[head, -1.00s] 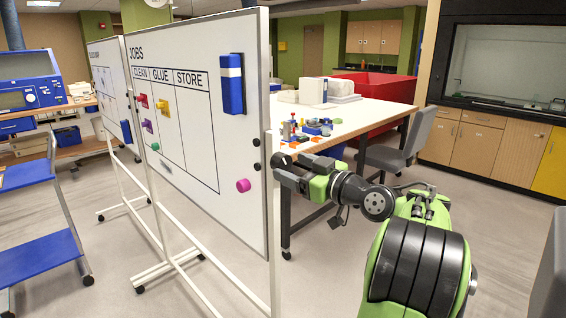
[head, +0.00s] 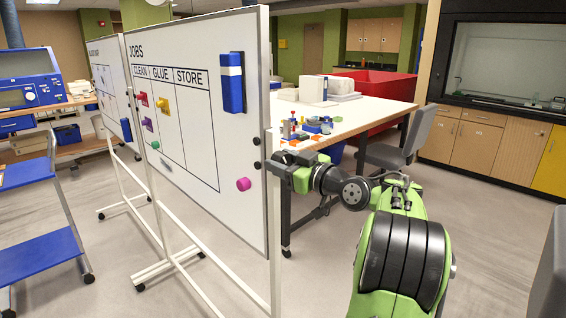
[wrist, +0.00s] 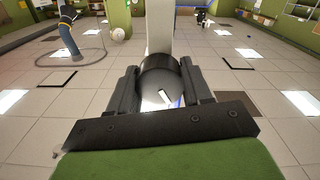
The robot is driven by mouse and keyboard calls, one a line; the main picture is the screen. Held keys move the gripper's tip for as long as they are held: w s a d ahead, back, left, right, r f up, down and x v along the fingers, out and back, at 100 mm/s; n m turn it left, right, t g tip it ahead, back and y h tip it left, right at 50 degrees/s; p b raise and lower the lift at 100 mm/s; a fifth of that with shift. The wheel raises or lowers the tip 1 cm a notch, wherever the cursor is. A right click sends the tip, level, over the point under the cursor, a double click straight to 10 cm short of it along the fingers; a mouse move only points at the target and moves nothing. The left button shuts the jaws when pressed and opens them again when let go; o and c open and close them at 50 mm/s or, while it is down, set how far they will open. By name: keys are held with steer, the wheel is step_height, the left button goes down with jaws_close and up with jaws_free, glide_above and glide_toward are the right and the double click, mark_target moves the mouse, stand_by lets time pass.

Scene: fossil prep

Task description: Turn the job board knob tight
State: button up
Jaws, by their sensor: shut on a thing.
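The job board (head: 205,120) is a white board headed JOBS with columns CLEAN, GLUE and STORE, on a white wheeled stand. My gripper (head: 272,160) is at the board's right edge post in the head view. In the wrist view my gripper (wrist: 159,75) has its two dark fingers on either side of a dark round knob (wrist: 160,63), shut on it. A white post stands right behind the knob. In the head view the held knob is mostly hidden by the gripper and post. Two small black round parts show on the board's right edge, just left of the gripper.
A blue and white eraser (head: 232,84) and several coloured magnets sit on the board. A white table (head: 370,115) with small coloured parts stands behind my arm, with a grey chair (head: 410,140) beside it. Open floor lies in front of the board.

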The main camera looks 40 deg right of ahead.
steer(key=shift+m, duration=0.3)
steer(key=shift+m+p, duration=1.25)
steer(key=shift+m, duration=1.25)
steer(key=o, duration=1.1)
steer(key=shift+c, duration=0.2)
steer(key=s, duration=1.5)
steer(key=shift+s+d, duration=0.2)
steer(key=shift+s, duration=0.2)
steer(key=shift+w, duration=0.1)
